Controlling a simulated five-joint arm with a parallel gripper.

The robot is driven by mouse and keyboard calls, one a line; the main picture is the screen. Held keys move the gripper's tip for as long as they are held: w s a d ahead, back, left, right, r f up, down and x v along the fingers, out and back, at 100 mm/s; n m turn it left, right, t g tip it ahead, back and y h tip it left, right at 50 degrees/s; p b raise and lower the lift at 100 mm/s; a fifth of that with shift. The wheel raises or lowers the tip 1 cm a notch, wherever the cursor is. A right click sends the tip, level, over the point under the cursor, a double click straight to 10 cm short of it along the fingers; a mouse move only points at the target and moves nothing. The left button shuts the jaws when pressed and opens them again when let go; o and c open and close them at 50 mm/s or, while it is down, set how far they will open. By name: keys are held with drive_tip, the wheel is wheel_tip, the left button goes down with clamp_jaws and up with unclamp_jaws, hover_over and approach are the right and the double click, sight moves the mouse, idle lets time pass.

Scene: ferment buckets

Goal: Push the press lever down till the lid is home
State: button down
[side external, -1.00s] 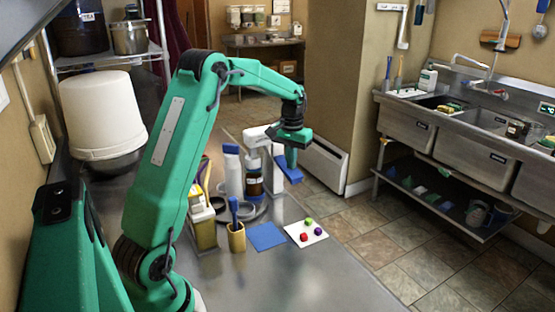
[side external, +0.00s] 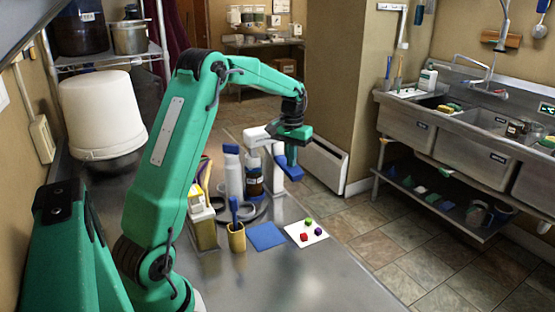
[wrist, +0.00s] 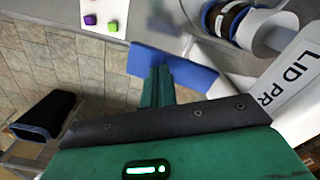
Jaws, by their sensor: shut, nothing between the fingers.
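The white lid press (side external: 256,135) stands on the steel bench, with part of its lettering in the wrist view (wrist: 300,85). Its blue lever (side external: 291,173) slopes down to the right in the side view and is a flat blue bar in the wrist view (wrist: 190,72). A dark brown jar (side external: 254,186) with a label stands under the press; it also shows in the wrist view (wrist: 228,18). Whether its lid is fully seated I cannot tell. My gripper (side external: 291,160) is shut and empty, pointing down at the lever. In the wrist view, its fingertips (wrist: 157,72) overlap the bar; contact is unclear.
A white bottle (side external: 233,175) stands left of the jar. A yellow cup (side external: 236,238), a blue square mat (side external: 267,236) and a white card (side external: 296,236) with coloured cubes lie nearer. The front of the bench is clear. A dark bin (wrist: 45,115) stands beyond the bench edge.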

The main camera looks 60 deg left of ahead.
drive_tip(key=shift+r, duration=3)
wheel_tip(320, 180, up, 7)
drive_tip(key=shift+d, duration=0.1)
